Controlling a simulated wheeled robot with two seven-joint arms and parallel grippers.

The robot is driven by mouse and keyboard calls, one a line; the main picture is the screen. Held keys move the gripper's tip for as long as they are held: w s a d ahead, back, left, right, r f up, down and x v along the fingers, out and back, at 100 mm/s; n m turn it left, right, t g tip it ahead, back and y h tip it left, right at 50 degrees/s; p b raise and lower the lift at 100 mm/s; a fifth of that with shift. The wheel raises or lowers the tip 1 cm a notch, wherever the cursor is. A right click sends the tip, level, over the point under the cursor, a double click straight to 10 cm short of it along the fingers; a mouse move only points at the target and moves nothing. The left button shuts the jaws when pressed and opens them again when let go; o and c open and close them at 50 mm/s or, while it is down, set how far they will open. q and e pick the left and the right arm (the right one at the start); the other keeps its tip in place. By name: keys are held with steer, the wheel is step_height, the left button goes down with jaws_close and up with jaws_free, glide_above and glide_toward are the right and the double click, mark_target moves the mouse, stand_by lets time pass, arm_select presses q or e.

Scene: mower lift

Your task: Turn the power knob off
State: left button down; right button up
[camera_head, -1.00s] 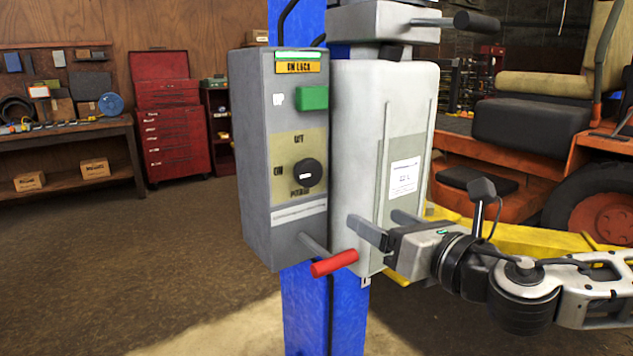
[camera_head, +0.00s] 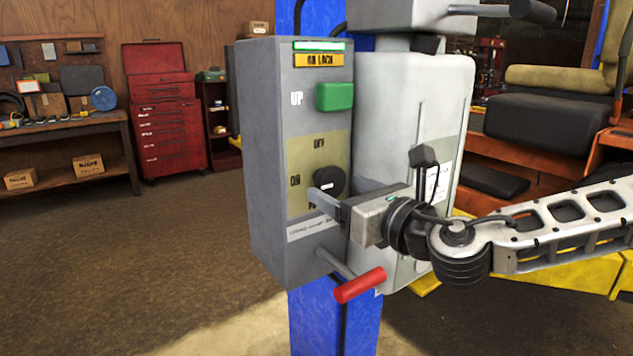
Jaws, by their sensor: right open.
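The power knob (camera_head: 329,181) is a round black dial on a yellowish plate on the front of the grey control box (camera_head: 265,170). The plate shows "OFF" above the knob and "ON" to its left; the lettering below is mostly hidden by my gripper. My right gripper (camera_head: 318,194) comes in from the right, open, with its fingers at the lower edge of the knob in the picture. I cannot tell whether they touch it. My left gripper is out of view.
A green button (camera_head: 335,96) marked "UP" sits above the knob. A lever with a red handle (camera_head: 360,285) sticks out below my right gripper. A blue post (camera_head: 335,325) carries the box. A red tool cabinet (camera_head: 170,140) and an orange mower (camera_head: 590,160) stand farther back.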

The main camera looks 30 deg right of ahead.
steer(key=shift+w, duration=0.6)
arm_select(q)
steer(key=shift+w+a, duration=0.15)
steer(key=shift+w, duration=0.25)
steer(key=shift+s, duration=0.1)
arm_select(e)
steer(key=shift+s, duration=0.1)
steer(key=c, duration=1)
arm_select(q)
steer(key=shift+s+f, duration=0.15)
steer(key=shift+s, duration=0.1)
arm_select(e)
steer(key=shift+o, duration=0.2)
